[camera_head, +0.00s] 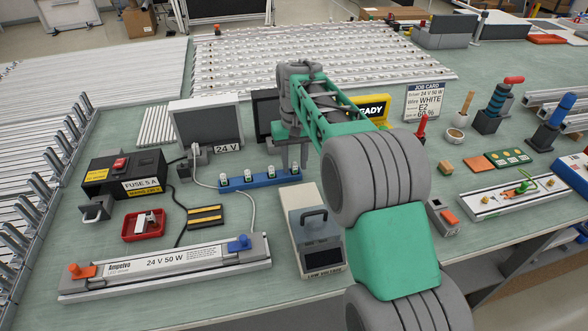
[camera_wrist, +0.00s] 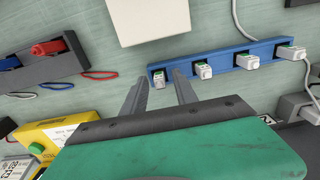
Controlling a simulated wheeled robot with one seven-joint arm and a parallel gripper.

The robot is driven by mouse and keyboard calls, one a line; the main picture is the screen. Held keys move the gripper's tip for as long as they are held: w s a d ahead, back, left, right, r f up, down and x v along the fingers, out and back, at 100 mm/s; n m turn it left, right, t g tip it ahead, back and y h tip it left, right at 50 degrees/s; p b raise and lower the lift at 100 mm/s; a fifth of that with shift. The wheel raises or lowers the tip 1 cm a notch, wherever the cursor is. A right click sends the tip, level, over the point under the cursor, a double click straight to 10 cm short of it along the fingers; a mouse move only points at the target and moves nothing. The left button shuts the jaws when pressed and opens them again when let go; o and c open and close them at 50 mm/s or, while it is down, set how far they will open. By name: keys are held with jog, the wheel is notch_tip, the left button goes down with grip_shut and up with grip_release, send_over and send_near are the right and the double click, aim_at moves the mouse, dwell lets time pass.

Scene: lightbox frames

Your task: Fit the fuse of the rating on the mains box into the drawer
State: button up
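The black mains box (camera_head: 112,168) at the left has a red switch and a label reading "FUSE 5 A". A small grey drawer-like part (camera_head: 97,209) stands at its front. A red tray (camera_head: 144,236) beside it holds small pale items, too small to read. My gripper (camera_wrist: 160,76) is open, its two fingers pointing at the blue rack (camera_wrist: 220,66). The rack's end plug (camera_wrist: 158,78), white and green, shows between the fingertips; I cannot tell whether they touch it. In the head view my arm partly hides the gripper, above the right end of the rack (camera_head: 235,184).
A lamp fitting (camera_head: 190,260) marked "24 V 50 W" lies at the front left. A grey low-voltage box (camera_head: 312,230) stands right of it. A black-yellow block (camera_head: 205,216) and cables lie between. The job card (camera_head: 424,102) reads "24 V 50 W", "WHITE", "E2".

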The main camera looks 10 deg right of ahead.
grip_shut()
dwell(0.5)
